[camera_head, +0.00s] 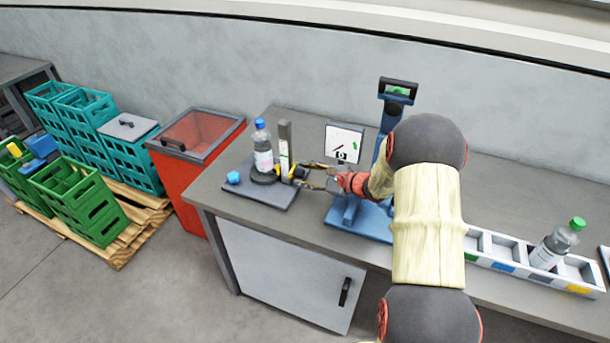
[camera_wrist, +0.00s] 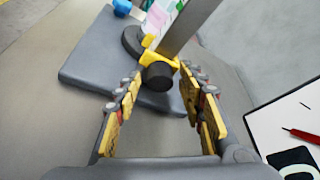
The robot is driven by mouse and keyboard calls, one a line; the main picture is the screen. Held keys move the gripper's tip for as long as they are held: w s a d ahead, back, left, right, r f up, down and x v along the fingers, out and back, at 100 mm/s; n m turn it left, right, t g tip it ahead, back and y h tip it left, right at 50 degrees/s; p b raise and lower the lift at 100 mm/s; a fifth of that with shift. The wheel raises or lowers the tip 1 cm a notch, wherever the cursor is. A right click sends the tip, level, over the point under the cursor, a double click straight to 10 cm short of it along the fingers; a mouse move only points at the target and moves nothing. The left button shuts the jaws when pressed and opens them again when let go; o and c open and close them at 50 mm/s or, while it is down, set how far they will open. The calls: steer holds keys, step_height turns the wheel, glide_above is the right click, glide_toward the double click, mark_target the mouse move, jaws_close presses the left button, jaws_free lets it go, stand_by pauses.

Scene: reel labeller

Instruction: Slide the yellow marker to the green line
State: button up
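The yellow marker (camera_head: 297,171) sits low on an upright grey post (camera_head: 285,133) with a pale scale strip, on a dark base plate (camera_head: 262,193). In the wrist view the yellow marker (camera_wrist: 149,58) carries a black round knob (camera_wrist: 158,76) facing me. My gripper (camera_head: 306,177) comes from the right. In the wrist view my gripper (camera_wrist: 160,84) is open, with its yellow-padded fingers on either side of the knob. I see a gap between knob and fingers on both sides. The green line cannot be made out clearly on the strip.
A blue-capped bottle (camera_head: 263,150) stands on a round dark disc beside the post, and a blue cap-like block (camera_head: 233,178) lies on the plate. A bottle rack (camera_head: 510,262) is far right.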

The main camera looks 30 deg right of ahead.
jaws_close()
stand_by(0.7)
